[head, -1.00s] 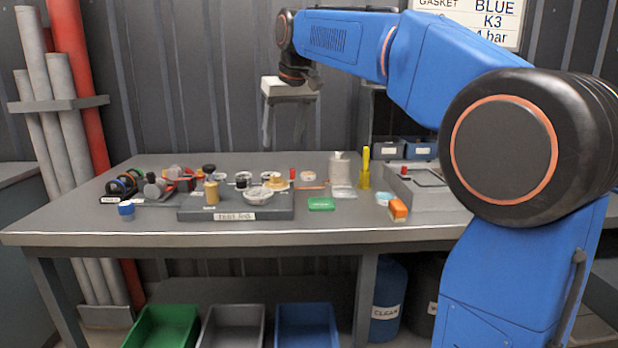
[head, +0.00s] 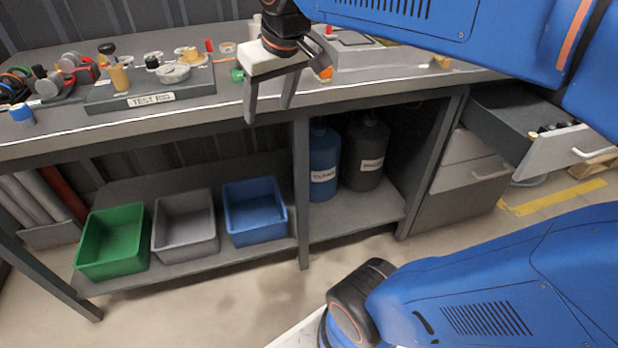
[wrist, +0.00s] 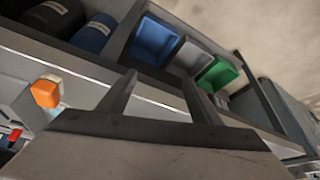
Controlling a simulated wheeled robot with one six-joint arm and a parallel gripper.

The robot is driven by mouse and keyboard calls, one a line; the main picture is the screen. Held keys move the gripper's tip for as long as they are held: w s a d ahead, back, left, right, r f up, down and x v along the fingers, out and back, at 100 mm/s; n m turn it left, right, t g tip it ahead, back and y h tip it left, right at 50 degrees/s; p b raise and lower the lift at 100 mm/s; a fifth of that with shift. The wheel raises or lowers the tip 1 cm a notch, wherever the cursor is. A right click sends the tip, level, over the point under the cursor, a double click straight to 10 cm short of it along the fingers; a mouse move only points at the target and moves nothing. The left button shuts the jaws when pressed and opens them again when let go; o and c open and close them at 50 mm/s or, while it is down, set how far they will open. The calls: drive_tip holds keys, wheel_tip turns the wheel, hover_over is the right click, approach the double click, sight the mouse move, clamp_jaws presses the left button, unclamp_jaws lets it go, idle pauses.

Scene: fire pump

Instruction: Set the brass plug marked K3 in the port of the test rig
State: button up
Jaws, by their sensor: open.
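The test rig (head: 205,88) is a low grey block with a TEST RIG label on the bench at the left. A brass-coloured cylinder (head: 119,77) with a dark knob behind it stands on the rig. I cannot read a K3 mark on anything, and I cannot make out which fitting is the port. My gripper (head: 268,112) is open and empty, fingers pointing down, right of the rig near the bench's front edge. In the wrist view its two fingers (wrist: 158,78) are apart with nothing between them.
An open drawer (head: 495,130) at the right holds several small dark-topped pieces. Green (head: 112,240), grey (head: 185,225) and blue (head: 255,210) bins sit on the lower shelf. An orange block (wrist: 46,94) lies on the bench near my gripper. The floor in front is clear.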

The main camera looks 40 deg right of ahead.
drive_tip(key=s+d+f, duration=0.1)
drive_tip(key=s+f, duration=1.1)
drive_tip(key=f, duration=0.2)
drive_tip(key=shift+s+d+f+m, duration=0.15)
drive_tip(key=shift+m, duration=0.15)
